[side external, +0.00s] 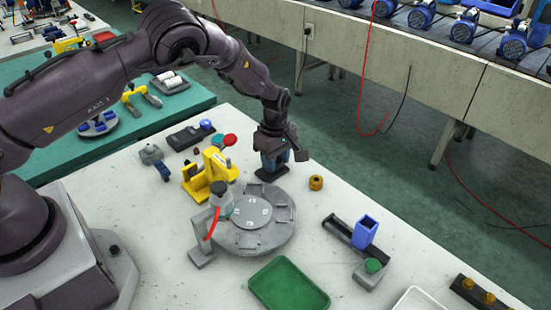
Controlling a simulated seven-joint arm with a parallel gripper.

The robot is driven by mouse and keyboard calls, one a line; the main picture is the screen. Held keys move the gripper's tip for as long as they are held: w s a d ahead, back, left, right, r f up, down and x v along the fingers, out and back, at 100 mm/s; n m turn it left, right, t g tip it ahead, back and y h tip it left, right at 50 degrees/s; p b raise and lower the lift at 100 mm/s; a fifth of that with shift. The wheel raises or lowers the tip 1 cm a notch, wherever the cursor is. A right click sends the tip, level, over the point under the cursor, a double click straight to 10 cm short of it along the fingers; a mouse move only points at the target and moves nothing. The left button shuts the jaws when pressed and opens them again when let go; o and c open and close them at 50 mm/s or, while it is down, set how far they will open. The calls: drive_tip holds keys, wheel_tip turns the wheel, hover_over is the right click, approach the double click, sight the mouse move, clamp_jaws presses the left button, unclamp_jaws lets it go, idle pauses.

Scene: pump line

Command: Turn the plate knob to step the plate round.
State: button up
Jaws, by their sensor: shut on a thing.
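The round grey plate (283,232) lies on the white table, with shallow pockets round its rim and a lighter disc (252,211) at its centre. My gripper (275,163) points down just behind the plate, over a small dark base (268,174). Its jaws are shut on what appears to be the plate knob above that base. The jaws hide nearly all of the knob, so its turn angle cannot be seen.
A yellow press (197,183) and a grey post with a red strip (212,228) crowd the plate's left side. A brass ring (316,183) lies right of my gripper. A blue block holder (364,232), a green button (373,265) and a green tray (288,288) stand nearer the front.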

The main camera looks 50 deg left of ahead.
drive_tip(key=n, duration=0.4)
drive_tip(key=shift+n, duration=2.2)
drive_tip(key=shift+r, duration=0.1)
drive_tip(key=o, duration=0.9)
wheel_tip(320, 180, up, 13)
